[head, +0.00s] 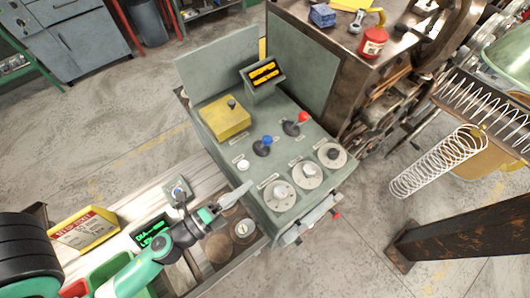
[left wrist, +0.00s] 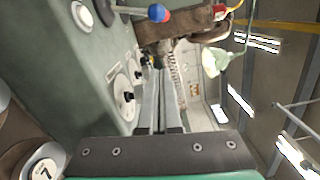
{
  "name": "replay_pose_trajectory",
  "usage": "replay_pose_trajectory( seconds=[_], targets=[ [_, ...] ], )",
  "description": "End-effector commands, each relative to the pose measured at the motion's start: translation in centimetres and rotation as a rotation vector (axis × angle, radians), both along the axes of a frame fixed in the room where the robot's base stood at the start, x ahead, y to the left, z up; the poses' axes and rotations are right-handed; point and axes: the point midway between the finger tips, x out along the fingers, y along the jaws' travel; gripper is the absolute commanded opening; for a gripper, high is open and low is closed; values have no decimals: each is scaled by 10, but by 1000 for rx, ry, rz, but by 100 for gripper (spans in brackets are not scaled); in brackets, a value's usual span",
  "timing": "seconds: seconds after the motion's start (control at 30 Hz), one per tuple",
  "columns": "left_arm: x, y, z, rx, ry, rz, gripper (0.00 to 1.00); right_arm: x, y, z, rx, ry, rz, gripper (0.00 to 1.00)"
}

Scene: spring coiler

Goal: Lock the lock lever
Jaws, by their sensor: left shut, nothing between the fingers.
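The green control console (head: 215,150) stands in the middle of the head view. On its top are a lever with a blue knob (head: 267,140), a lever with a red knob (head: 303,117) and a yellow box (head: 226,119) with a dark knob (head: 231,104). I cannot tell which of these is the lock lever. My left gripper (head: 246,187) is shut and empty at the console's near left edge, below a white button (head: 243,165). In the left wrist view its fingers (left wrist: 160,80) lie together beside the console's dials. The blue knob (left wrist: 157,13) shows at the top there. My right gripper is out of view.
Several dials (head: 280,195) line the console's front edge. A bar with a red tip (head: 337,216) sticks out at the front. A bench with a lit green display (head: 152,232) lies at lower left. A large coil spring (head: 440,160) is at right.

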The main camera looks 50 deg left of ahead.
Motion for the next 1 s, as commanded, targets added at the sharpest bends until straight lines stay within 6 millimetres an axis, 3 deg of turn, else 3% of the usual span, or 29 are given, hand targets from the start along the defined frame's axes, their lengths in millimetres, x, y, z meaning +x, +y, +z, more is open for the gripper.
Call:
replay_pose_trajectory(
  seconds=[0.5,0.73,1.0],
  targets=[
    [98,12,6,0,-2,4,0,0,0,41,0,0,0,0],
    [100,42,8,0,-2,5,0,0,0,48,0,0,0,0],
    [101,46,7,-1,-1,0,0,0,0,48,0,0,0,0]
  ],
)
